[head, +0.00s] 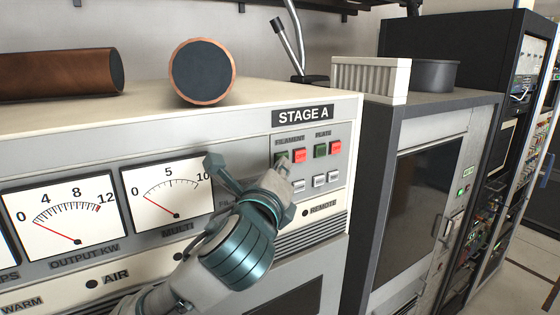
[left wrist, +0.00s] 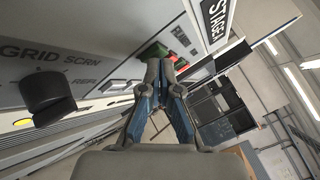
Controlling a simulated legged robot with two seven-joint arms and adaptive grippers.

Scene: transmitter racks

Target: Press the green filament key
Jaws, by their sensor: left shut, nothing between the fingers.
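The green filament key (head: 282,158) is on the STAGE A panel under the FILAMENT label, left of a red key (head: 300,155). My left gripper (head: 284,170) is shut and empty, with its fingertips at the lower part of the green key, partly covering it. I cannot tell whether they touch it. In the left wrist view the closed fingertips (left wrist: 167,62) are in front of the keys, and a green key (left wrist: 153,52) shows just beyond them. My right gripper is not in view.
Green and red PLATE keys (head: 327,149) sit to the right, with white keys (head: 320,181) below. A black knob (left wrist: 48,97) stands out from the panel in the left wrist view. Meters (head: 168,191) are to the left. A copper-rimmed cylinder (head: 202,71) lies on top.

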